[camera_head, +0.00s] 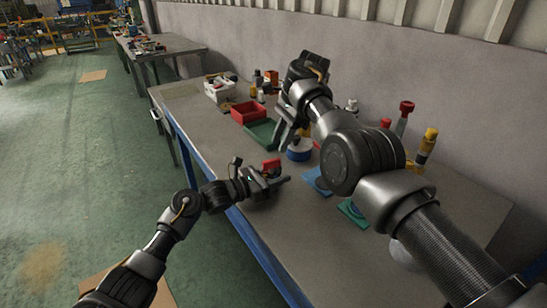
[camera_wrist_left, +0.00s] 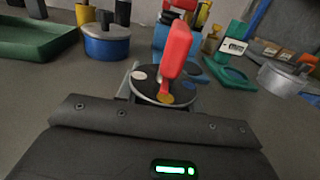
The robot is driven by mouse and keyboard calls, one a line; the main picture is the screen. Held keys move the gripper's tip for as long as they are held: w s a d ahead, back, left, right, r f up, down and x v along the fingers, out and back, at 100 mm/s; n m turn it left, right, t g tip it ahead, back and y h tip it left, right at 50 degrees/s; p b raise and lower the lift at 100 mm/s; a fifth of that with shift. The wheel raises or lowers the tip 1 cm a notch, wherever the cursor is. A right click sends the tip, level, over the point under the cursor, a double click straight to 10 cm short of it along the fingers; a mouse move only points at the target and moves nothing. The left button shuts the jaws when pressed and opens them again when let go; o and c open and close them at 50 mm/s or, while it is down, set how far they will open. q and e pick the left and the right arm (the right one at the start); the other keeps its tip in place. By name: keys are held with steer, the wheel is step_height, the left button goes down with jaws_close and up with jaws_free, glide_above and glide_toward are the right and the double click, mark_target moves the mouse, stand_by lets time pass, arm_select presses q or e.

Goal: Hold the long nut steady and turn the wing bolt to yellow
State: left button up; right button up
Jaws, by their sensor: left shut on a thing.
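The red wing bolt (camera_wrist_left: 176,52) stands up from a dark round dial (camera_wrist_left: 150,88) in the left wrist view. The dial has a pale mark at left and a yellow mark (camera_wrist_left: 166,99) at its near edge, close below the red wing's lower end. The wing bolt also shows in the head view (camera_head: 271,164). My left gripper (camera_head: 272,180) is shut on the part under the dial, apparently the long nut, which is mostly hidden. My right gripper (camera_head: 287,128) hangs beyond the wing bolt, apart from it; its fingertips are partly hidden and its opening is unclear.
A red bin (camera_head: 248,112), green tray (camera_head: 262,134) and white box (camera_head: 218,92) stand farther along the bench. A blue round container (camera_head: 299,151), a blue pad (camera_head: 315,182) and a green pad (camera_head: 351,211) are nearby.

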mark_target(273, 159)
steer(key=shift+x, duration=3.15)
steer(key=shift+w, duration=0.1)
jaws_close()
